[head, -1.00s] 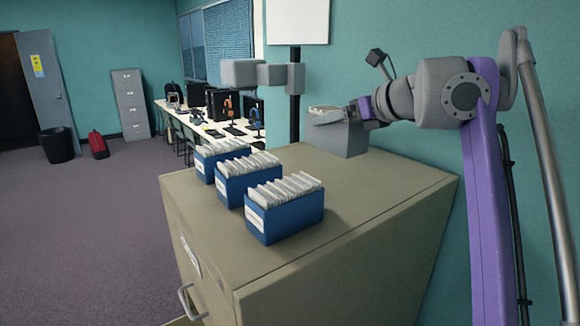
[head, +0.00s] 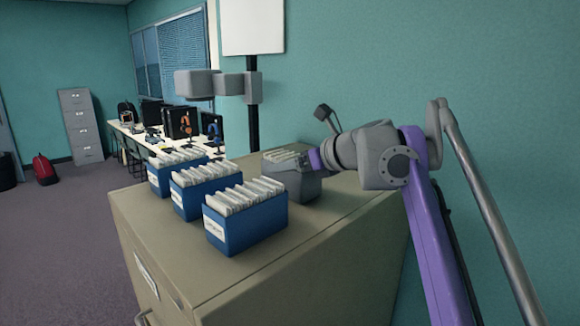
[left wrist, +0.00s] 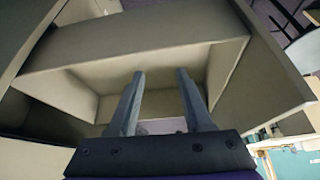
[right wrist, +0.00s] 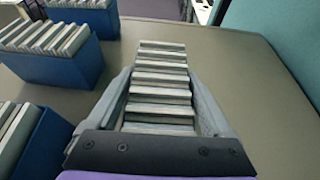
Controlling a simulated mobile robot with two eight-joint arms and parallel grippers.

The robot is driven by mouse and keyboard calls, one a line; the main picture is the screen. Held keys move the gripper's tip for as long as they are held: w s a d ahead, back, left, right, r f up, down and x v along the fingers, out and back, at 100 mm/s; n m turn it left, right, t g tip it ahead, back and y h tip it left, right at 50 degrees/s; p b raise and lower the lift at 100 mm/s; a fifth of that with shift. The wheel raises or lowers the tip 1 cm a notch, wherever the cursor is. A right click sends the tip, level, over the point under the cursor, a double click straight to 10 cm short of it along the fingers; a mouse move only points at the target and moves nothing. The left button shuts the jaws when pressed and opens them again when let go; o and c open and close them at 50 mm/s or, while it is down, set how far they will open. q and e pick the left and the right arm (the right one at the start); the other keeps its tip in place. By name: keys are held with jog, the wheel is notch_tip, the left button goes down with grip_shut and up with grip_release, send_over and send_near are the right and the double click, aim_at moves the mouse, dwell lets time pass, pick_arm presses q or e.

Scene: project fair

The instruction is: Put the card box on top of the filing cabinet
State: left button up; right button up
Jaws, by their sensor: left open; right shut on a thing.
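My left gripper (left wrist: 160,75) is open and empty over an open, empty-looking drawer (left wrist: 150,100) in the left wrist view. It does not show in the head view.
Three blue boxes of cards (head: 245,222) stand in a row on the cabinet's left side. They also show in the right wrist view (right wrist: 55,55). The top's right side is clear beside the teal wall. A grey jointed fixture (head: 215,85) hangs beyond the cabinet.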

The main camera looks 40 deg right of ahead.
jog(key=shift+w, duration=0.1)
jog(key=o, duration=1.5)
jog(key=shift+r, duration=0.1)
jog(key=v, duration=1.2)
